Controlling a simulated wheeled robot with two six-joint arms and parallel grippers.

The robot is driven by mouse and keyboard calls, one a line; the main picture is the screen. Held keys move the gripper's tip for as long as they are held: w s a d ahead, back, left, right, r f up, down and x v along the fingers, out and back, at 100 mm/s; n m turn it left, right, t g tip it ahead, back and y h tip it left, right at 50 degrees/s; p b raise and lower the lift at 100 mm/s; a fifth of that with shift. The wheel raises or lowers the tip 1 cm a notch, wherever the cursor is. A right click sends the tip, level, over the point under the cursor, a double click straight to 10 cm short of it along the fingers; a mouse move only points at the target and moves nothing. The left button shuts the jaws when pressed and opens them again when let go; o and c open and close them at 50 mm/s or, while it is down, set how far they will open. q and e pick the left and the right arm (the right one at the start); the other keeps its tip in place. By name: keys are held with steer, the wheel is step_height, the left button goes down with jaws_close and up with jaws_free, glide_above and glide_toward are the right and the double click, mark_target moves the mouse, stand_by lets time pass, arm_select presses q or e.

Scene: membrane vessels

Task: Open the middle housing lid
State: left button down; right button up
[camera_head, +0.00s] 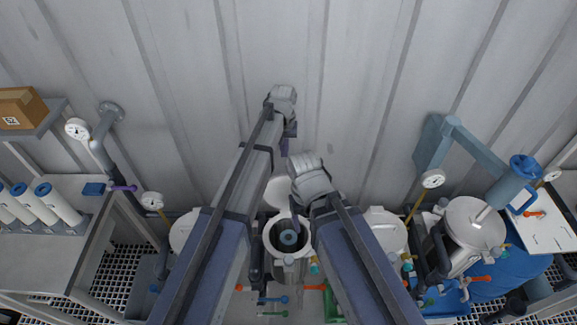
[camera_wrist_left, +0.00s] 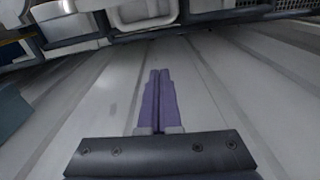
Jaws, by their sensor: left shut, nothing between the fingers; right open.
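The middle housing (camera_head: 288,262) is a white round vessel with its top open, and its dark inside with a round blue-grey part shows. Its white lid (camera_head: 279,190) stands raised behind the opening, partly hidden by my arms. My left gripper (camera_head: 286,150) is above and behind the lid, near the wall; its purple fingers are shut and empty, as the left wrist view (camera_wrist_left: 160,85) shows. My right gripper (camera_head: 297,212) is open just over the right side of the lid and opening; its fingers are mostly hidden by its wrist.
Closed white lids (camera_head: 384,230) and (camera_head: 186,230) flank the middle housing, partly behind my arms. The corrugated wall (camera_head: 345,80) is close behind my left gripper.

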mark_target(288, 187)
arm_select(q)
steer(key=shift+r+n, duration=0.1)
steer(key=shift+n, duration=0.3)
steer(key=shift+a, duration=0.1)
step_height(288, 187, down, 11)
steer(key=b, duration=1.1)
steer(key=s+r+p, duration=0.2)
steer(key=s, duration=0.1)
steer(key=shift+s+r, duration=0.1)
